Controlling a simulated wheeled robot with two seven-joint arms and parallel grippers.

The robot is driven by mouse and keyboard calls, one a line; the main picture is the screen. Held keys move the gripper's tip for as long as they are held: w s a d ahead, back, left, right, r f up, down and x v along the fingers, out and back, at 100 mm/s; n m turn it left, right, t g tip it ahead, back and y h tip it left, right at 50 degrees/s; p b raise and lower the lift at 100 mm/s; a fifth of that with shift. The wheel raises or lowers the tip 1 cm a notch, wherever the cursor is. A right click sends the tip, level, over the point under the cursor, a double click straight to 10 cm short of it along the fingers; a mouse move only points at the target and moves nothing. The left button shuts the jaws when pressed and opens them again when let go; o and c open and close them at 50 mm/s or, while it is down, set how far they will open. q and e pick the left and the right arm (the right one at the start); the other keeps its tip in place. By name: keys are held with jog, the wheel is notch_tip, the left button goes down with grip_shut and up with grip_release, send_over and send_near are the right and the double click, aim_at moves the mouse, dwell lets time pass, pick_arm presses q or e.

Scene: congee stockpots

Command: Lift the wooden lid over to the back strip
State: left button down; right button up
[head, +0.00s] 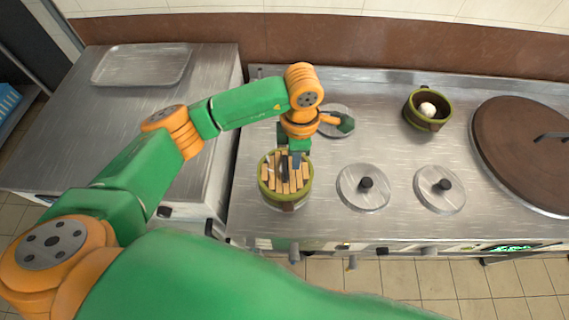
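The wooden lid (271,183), made of pale slats, sits on a small green pot (286,202) at the front left of the steel stove top. My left gripper (291,163) points down over the middle of the lid, with its dark fingers at the slats. Its fingertips are small and partly hidden, so I cannot tell whether they are closed on the lid's handle. The back strip (385,76) is the narrow steel band along the rear of the stove, below the brown wall. My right gripper is not in view.
Two round metal lids with black knobs (362,188) (440,190) lie right of the pot. Another metal disc (338,108) is partly hidden behind my wrist. A green bowl (412,113) holds a white round thing. A large brown round lid (515,150) fills the right.

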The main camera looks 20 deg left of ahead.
pick_arm(q)
jog(key=s+d+r+b, duration=0.3)
jog(key=d+r, duration=0.3)
jog(key=d, duration=0.4)
jog(key=shift+s+r, duration=0.15)
jog(key=shift+r, duration=0.15)
jog(key=shift+c, duration=1.6)
grip_release()
